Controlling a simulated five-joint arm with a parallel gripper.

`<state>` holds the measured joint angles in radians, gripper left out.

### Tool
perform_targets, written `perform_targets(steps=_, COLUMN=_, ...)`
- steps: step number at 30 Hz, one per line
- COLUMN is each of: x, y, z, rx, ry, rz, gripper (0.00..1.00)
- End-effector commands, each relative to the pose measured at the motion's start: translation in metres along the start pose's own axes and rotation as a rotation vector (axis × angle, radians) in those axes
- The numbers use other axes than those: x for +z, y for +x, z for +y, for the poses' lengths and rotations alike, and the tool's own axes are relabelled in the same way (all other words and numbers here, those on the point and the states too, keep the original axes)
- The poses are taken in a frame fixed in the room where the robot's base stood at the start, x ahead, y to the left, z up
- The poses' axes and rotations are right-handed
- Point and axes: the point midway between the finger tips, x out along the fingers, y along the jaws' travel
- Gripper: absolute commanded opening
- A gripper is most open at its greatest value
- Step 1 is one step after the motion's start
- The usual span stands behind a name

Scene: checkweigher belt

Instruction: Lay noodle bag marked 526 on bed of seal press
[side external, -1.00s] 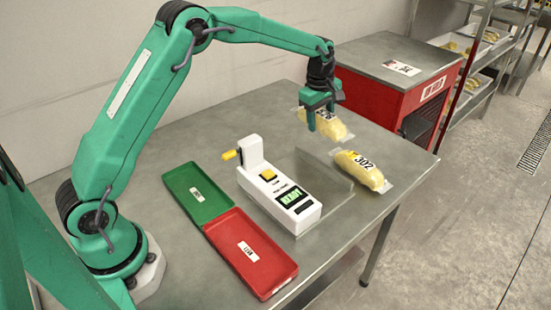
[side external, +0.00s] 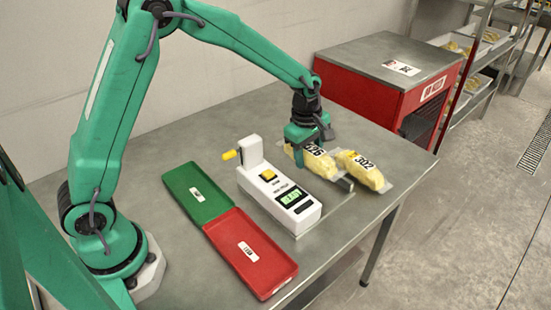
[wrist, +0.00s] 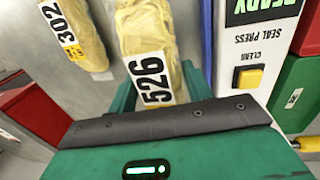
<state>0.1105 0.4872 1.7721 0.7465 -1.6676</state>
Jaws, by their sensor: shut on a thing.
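The noodle bag marked 526 (side external: 319,163) is yellow with a white label; it also shows in the wrist view (wrist: 148,45). My gripper (side external: 307,148) is shut on it, with its fingers on either side in the wrist view (wrist: 158,90). The white seal press (side external: 280,196) has a yellow button and a lit green READY screen. The bag is low over the press's flat grey bed (side external: 328,203), just right of the white housing. I cannot tell whether the bag touches the bed.
Another noodle bag, marked 302 (side external: 361,171), lies close to the right of the held bag. A green tray (side external: 186,180) and a red tray (side external: 240,270) lie left of the press. A red cabinet (side external: 370,95) stands behind the table.

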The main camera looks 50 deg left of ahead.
Motion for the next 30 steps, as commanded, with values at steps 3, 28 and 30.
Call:
perform_targets(steps=3, x=0.001, y=0.0, z=-0.003, rx=0.001, ry=-0.002, rz=0.0, gripper=0.2)
perform_targets(steps=28, x=0.001, y=0.036, z=-0.007, rx=-0.001, ry=-0.001, rz=0.0, gripper=0.2)
perform_targets(steps=30, x=0.001, y=0.04, z=-0.008, rx=-0.001, ry=-0.001, rz=0.0, gripper=0.2)
